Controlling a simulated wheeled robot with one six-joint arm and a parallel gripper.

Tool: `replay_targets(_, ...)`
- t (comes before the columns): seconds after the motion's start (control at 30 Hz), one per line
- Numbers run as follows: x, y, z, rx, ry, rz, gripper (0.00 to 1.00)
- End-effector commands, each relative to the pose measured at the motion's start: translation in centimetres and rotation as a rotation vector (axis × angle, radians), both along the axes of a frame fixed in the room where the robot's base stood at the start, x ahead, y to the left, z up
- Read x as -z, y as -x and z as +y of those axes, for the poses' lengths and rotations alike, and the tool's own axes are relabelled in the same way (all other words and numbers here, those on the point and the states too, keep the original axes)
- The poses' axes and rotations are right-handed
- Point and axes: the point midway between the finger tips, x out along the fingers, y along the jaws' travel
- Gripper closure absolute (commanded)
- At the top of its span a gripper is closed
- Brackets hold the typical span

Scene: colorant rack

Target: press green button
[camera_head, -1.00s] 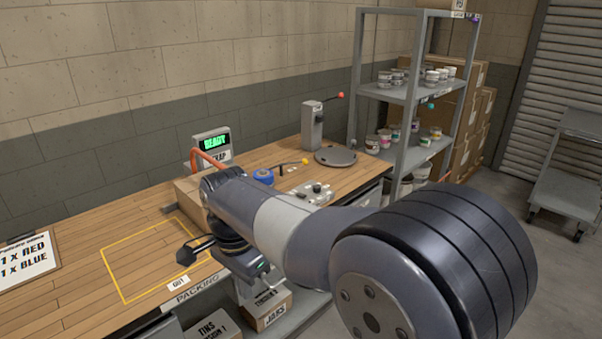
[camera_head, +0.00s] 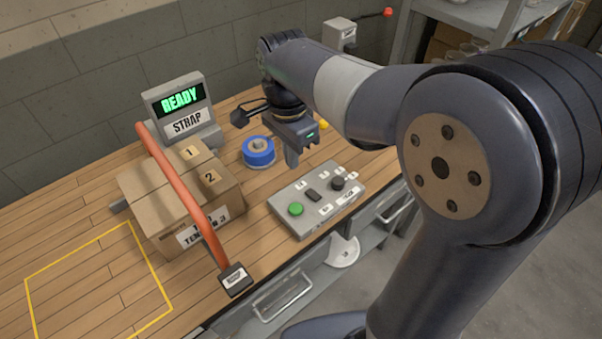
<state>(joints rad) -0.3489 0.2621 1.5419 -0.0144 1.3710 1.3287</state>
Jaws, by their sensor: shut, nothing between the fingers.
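The green button (camera_head: 295,209) sits at the left end of a grey control box (camera_head: 325,214) on the wooden bench. The box also carries a black switch and a dark knob, with small white labels. My gripper (camera_head: 292,163) is shut and empty. It points down in the picture just behind the control box, above and beyond the green button and apart from it. The button is in plain view.
A cardboard box (camera_head: 160,190) stands left of the control box, with an orange-red arched bar (camera_head: 185,190) over it. Blue tape (camera_head: 258,152) lies behind. A display (camera_head: 181,100) reads READY above STRAP. A yellow-outlined area (camera_head: 95,285) is clear.

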Motion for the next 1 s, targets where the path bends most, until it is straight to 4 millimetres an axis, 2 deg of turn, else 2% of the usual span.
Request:
replay_targets(0.4, 0.0, 0.0, 0.0, 0.0, 0.0, 0.0, 1.0)
replay_targets(0.53, 0.8, 0.1, 0.0, 0.0, 0.001, 0.003, 1.0)
replay_targets(0.67, 2.7, 0.2, -0.1, 0.0, 0.003, 0.006, 1.0)
replay_targets(1.0, 9.9, 0.4, -0.3, 0.0, 0.002, 0.007, 1.0)
